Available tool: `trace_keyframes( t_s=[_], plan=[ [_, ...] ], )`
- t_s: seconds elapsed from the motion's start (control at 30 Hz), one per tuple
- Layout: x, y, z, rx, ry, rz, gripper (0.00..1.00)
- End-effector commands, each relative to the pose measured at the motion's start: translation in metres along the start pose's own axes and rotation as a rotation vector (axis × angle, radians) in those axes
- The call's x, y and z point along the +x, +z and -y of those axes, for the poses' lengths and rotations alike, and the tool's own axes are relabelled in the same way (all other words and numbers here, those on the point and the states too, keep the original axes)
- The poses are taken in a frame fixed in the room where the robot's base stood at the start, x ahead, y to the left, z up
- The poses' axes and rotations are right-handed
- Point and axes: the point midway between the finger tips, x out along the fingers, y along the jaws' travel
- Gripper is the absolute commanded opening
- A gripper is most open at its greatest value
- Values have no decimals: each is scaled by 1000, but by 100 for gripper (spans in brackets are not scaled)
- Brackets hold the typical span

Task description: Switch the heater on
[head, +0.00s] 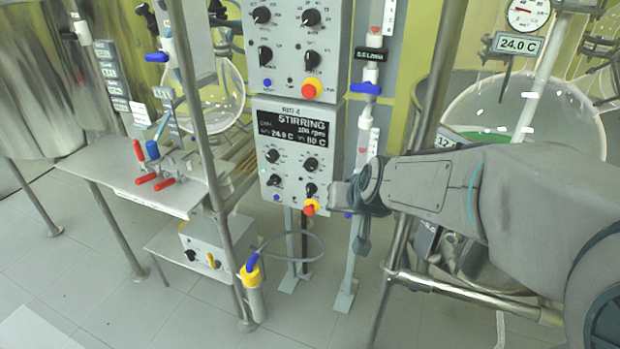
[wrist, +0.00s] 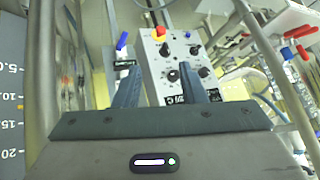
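The lower control panel (head: 291,170) is a pale box with a black display (head: 293,128) reading STIRRING, 100 rpm, 24.9 C and 80 C. Below the display are several black knobs, and a red and yellow button (head: 310,207) is at the bottom right. No label in these views clearly names the heater. My gripper (head: 345,194) is just right of the panel's lower right corner; contact cannot be told. In the wrist view, my gripper (wrist: 159,72) has two fingers apart with nothing between them. The panel (wrist: 186,62) appears upside down beyond them, its red button at the top.
A second panel (head: 290,45) is above. A metal post and valve column (head: 368,88) stand to its right. A glass vessel (head: 520,110) is behind my arm. A shelf (head: 165,195) with red-handled tools is left, with a small box (head: 205,245) below. Open floor lies front left.

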Motion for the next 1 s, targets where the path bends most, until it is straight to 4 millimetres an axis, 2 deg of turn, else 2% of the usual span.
trace_keyframes(
  t_s=[0.03, 0.2, 0.3, 0.43, 0.6, 0.7, 0.8, 1.0],
  plan=[
    [30, -5, 8, 4, -11, -43, 37],
    [101, -39, 32, 36, -2, -231, 37],
    [141, -52, 42, 52, 31, -339, 37],
    [190, -58, 53, 61, 100, -477, 37],
    [245, -49, 64, 52, 228, -656, 37],
    [269, -37, 70, 37, 312, -753, 37],
    [284, -25, 74, 18, 387, -833, 37],
    [294, -10, 79, -4, 474, -922, 37]
  ],
)
